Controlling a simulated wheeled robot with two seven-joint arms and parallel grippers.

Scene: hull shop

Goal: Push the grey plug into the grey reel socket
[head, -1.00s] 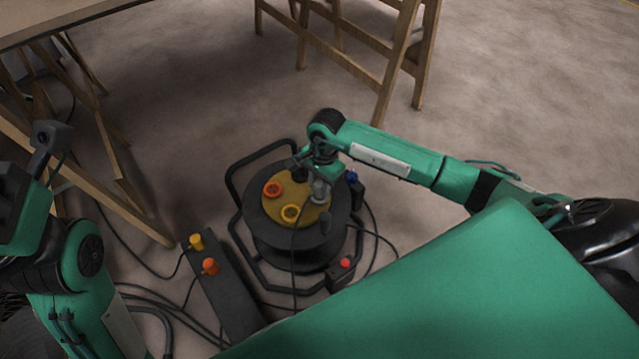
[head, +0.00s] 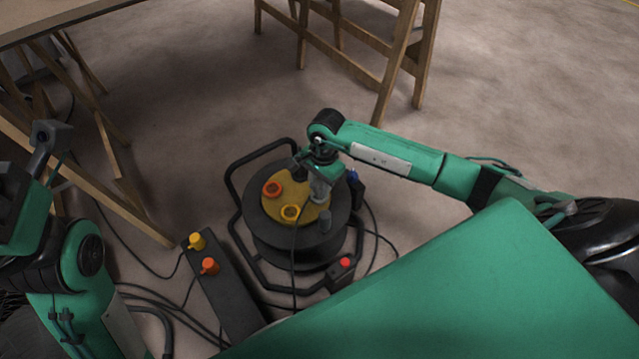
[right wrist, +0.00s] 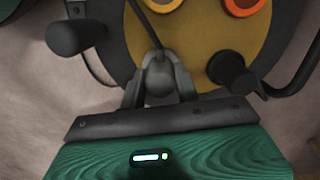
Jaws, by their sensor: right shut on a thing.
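The reel (head: 262,235) stands on the floor in the middle of the head view, with a yellow-brown face (head: 272,205) on top. My right gripper (head: 319,184) is over the right edge of that face, pointing down. In the right wrist view, it (right wrist: 157,80) is shut on the grey plug (right wrist: 157,72), whose dark cable runs up from it across the face. The grey reel socket is hidden beneath plug and fingers, so I cannot tell how deep the plug sits. My left gripper (head: 48,140) is at the far left, its jaws unclear.
Orange (head: 272,189) and yellow (head: 291,212) sockets are on the reel face. A dark upright handle (head: 325,219) stands near the rim. A dark power strip (head: 222,290) with yellow and orange plugs lies at left, with loose cables around. Wooden trestles (head: 390,70) stand behind; open floor is at right.

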